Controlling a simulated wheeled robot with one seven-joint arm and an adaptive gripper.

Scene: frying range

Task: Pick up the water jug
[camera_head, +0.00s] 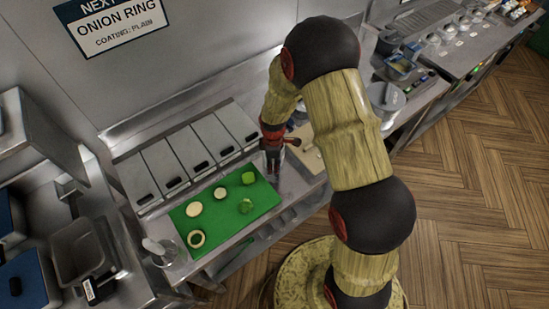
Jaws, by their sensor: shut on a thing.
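My gripper (273,158) points down at the right end of the green board (222,222). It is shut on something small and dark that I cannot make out. I cannot tell whether it is the water jug. A grey, round-topped vessel (386,97) stands on the counter to the right, partly behind my arm. A pale, clear-looking vessel (157,248) stands at the left front of the counter, apart from my gripper. Neither can be named as the jug with certainty.
Several round pieces, pale and green, lie on the green board. A row of lidded bins (187,155) stands behind it. A pale board (306,150) lies just right of my gripper. The wooden floor (480,200) at right is clear.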

